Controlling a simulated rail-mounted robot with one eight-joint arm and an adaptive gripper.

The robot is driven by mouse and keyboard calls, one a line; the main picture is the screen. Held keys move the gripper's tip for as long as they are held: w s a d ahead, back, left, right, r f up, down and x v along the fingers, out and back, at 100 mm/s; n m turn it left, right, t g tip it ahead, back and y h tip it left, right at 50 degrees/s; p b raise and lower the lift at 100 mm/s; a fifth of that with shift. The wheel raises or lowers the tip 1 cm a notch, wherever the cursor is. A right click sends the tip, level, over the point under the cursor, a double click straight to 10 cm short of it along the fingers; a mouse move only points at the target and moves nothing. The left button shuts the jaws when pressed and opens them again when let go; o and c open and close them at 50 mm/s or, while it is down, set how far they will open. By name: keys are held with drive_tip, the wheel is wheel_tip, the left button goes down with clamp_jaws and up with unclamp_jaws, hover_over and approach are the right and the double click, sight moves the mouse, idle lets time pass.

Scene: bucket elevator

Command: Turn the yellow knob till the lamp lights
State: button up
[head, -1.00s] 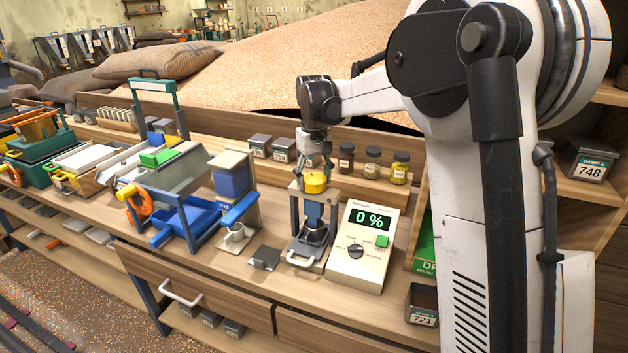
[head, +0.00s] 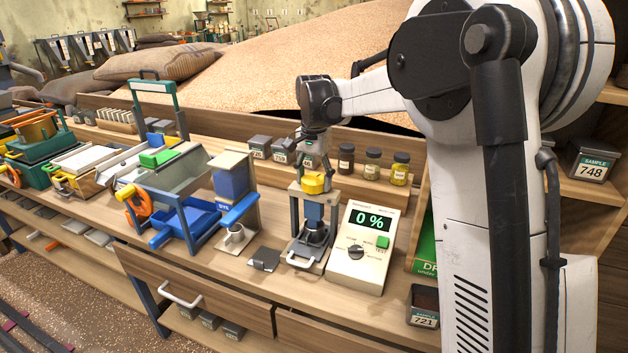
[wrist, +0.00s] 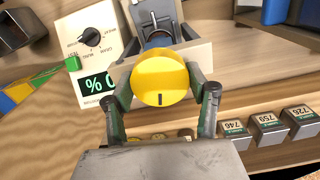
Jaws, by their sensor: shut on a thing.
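The yellow knob (head: 313,183) tops a small press with a grey frame and a blue block (head: 314,212) on the bench. In the wrist view the knob (wrist: 161,82) sits between the two fingers, its dark mark toward the wrist. My gripper (head: 314,172) points down over the press and is shut on the knob; it also shows in the wrist view (wrist: 162,98). Right of the press, a cream meter box (head: 362,248) reads "0 %" on its green-lit display (head: 372,220). I cannot make out a lit lamp on the press.
A dark dial (head: 356,252) and green button (head: 382,242) are on the meter. Several jars (head: 372,164) and sample boxes (head: 280,150) stand close behind the press. A blue dye hopper (head: 231,180) is to its left.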

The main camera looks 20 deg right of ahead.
sight(314, 179)
drive_tip(key=m, duration=0.4)
drive_tip(key=shift+m, duration=2.2)
drive_tip(key=o, duration=1.2)
drive_tip(key=shift+c, duration=0.2)
drive_tip(key=shift+r, duration=0.1)
wheel_tip(314, 179, up, 12)
drive_tip(key=shift+s, duration=0.1)
